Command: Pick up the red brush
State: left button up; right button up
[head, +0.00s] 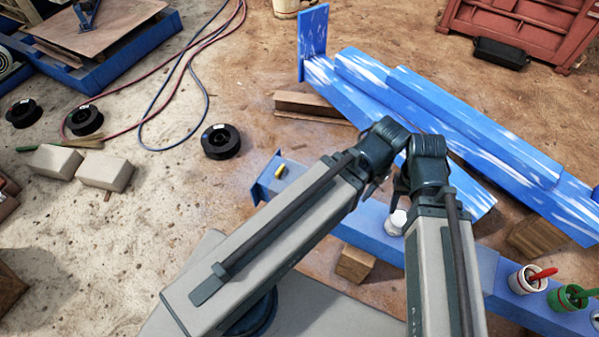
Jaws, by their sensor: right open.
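A brush with a red handle (543,274) stands tilted in a white can (524,281) on the blue beam (487,266) at the lower right. Bristles are hidden inside the cans. My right gripper (423,162) is open at the picture's middle, above the beam and well left of both handles. My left gripper (380,148) is close beside it, its fingers too dark and foreshortened to read. Neither gripper touches a brush.
A white cup (396,223) stands on the beam near my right arm. A small yellow object (281,170) lies at its left end. White-streaked blue beams (440,110) lie behind. Wooden blocks (355,263), black spools (221,142) and hoses lie on sandy ground.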

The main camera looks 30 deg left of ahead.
aim_at(530, 280)
jog(key=l+z, duration=0.1)
jog(key=z, duration=1.55)
